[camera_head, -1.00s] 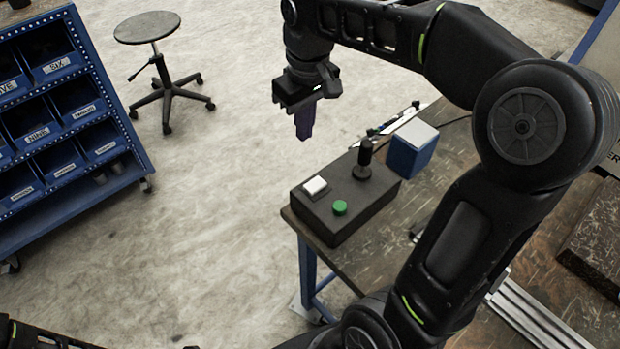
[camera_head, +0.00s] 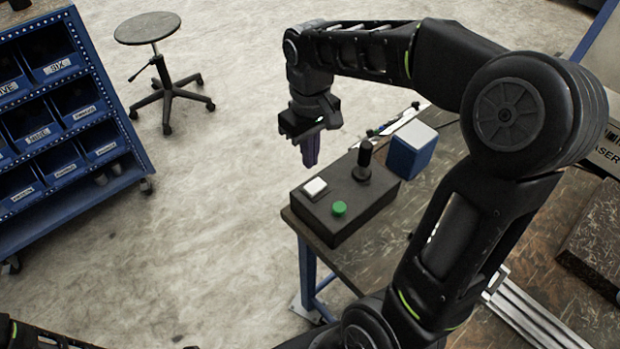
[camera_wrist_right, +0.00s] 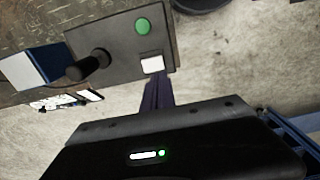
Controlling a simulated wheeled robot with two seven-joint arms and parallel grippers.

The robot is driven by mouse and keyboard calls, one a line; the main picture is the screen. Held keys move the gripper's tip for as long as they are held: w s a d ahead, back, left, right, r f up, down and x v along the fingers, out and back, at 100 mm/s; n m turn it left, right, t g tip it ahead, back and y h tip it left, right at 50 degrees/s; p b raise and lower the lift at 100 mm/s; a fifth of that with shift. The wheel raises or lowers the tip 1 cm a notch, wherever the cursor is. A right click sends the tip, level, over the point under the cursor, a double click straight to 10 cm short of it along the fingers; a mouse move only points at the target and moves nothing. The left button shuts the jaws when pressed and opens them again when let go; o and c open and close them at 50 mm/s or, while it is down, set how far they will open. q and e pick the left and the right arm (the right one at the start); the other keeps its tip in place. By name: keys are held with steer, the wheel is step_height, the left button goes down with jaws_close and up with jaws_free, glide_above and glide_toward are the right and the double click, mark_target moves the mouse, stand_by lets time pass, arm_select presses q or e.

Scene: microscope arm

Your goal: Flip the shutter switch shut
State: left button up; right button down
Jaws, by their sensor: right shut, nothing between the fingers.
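A dark control box (camera_head: 345,205) sits at the table corner. On its top are a white square switch (camera_head: 315,187), a green round button (camera_head: 339,208) and a black upright stick (camera_head: 364,158). I cannot read which one is labelled shutter. My right gripper (camera_head: 311,163) is shut and empty, fingers pointing down, near the box's far left edge by the white switch. In the right wrist view the fingers (camera_wrist_right: 158,90) end close to the white switch (camera_wrist_right: 152,65); I cannot tell whether they touch. My left gripper is not in view.
A blue and white block (camera_head: 411,150) stands right behind the box. Small items (camera_head: 400,122) lie beyond it on the worn table (camera_head: 480,215). A dark slab and metal rail lie at the right. A stool (camera_head: 147,28) and blue bin rack (camera_head: 95,100) stand on the floor.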

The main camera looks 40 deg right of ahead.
mark_target(310, 190)
step_height(310, 190, down, 8)
steer(key=shift+f+p, duration=0.15)
steer(key=shift+p, duration=0.35)
steer(key=shift+f, duration=0.15)
steer(key=shift+a+f+b, duration=0.1)
steer(key=shift+f+b, duration=0.15)
steer(key=shift+b, duration=0.15)
steer(key=shift+r, duration=0.15)
